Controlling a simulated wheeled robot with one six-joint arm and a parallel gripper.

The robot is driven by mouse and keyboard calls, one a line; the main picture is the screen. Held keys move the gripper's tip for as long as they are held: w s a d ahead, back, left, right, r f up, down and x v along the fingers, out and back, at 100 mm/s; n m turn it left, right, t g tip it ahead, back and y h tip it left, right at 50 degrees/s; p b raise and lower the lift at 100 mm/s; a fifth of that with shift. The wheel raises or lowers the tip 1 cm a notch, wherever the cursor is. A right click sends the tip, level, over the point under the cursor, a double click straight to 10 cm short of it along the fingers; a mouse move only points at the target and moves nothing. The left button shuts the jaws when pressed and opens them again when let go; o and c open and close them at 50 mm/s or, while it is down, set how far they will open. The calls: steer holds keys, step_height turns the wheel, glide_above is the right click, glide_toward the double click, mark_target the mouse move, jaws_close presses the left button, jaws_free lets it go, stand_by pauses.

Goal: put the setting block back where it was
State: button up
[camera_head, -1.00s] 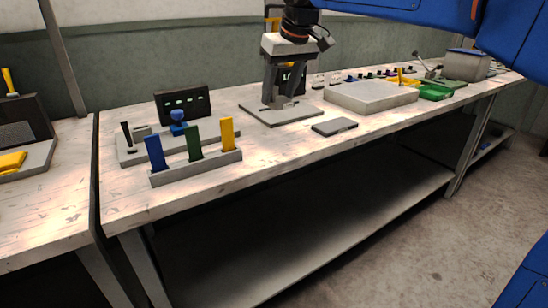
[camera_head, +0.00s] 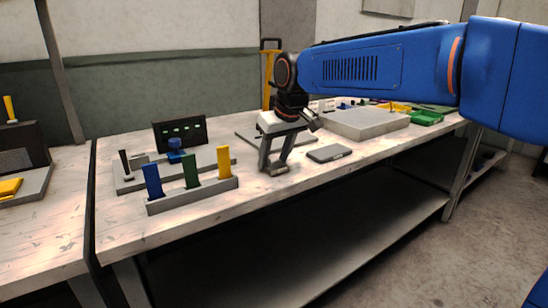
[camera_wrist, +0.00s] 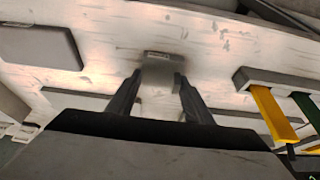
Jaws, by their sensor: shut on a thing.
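The setting block appears to be the small grey block (camera_wrist: 160,82) between my fingers in the wrist view. My gripper (camera_head: 274,168) is shut on it, fingers pointing down over the front part of the bench. The block also shows at the fingertips in the head view (camera_head: 277,171). It is at or just above the bench top; I cannot tell whether it touches. A flat dark-grey plate (camera_head: 329,153) lies to the right of it, and shows at upper left in the wrist view (camera_wrist: 42,46). A thin grey base plate (camera_head: 248,138) lies behind my gripper, partly hidden.
A grey rack (camera_head: 194,196) with blue, green and yellow upright strips stands left of my gripper. Behind it is a fixture with a blue knob (camera_head: 175,156). A large pale block (camera_head: 366,123) and green trays (camera_head: 427,117) are at right. Bench (camera_head: 243,218) is clear in front.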

steer(key=o, duration=1.4)
steer(key=shift+f, duration=0.1)
steer(key=v, duration=1.2)
steer(key=shift+d, duration=0.1)
steer(key=s+d+f+m+t+h, duration=0.1)
steer(key=s+d+f+m, duration=0.2)
steer(key=s+d+f, duration=0.7)
steer(key=s+d+f+m+h, duration=0.1)
steer(key=s+d+f+m, duration=0.1)
steer(key=s+d+f, duration=0.85)
steer(key=shift+m, duration=0.9)
steer(key=s+d+f, duration=0.6)
steer(key=shift+d+f, duration=0.25)
steer(key=shift+d, duration=0.05)
